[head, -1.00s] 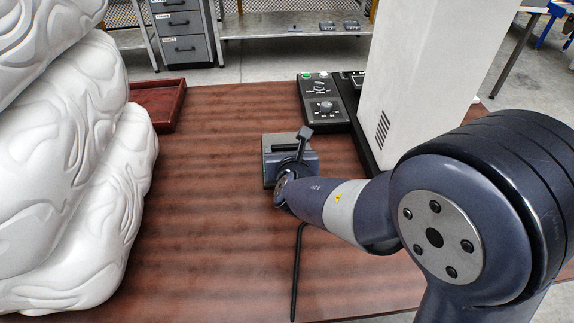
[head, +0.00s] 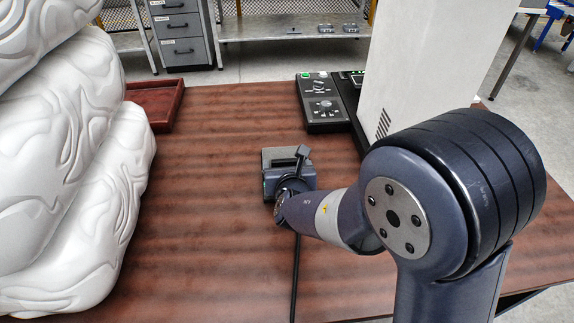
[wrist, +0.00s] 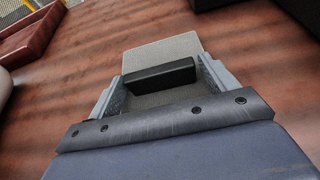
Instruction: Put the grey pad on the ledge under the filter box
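The grey pad (head: 275,156) is in the middle of the head view, just beyond my gripper (head: 290,176). In the wrist view the pad (wrist: 172,48) is a flat light-grey plate with a black block-like handle on it. The handle lies between the two fingers of my gripper (wrist: 160,82), its ends close against them. The pad appears held; its height above the table is hard to tell. I cannot clearly identify the filter box or its ledge. A tall white cabinet (head: 412,60) with a vent stands at the right, its lower part partly hidden by my arm.
The brown table (head: 215,210) has free room around the pad. Large white sculpted bulky shapes (head: 60,190) fill the left side. A dark red tray (head: 155,103) lies at the back left. A black control panel (head: 322,103) stands at the back, next to the cabinet.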

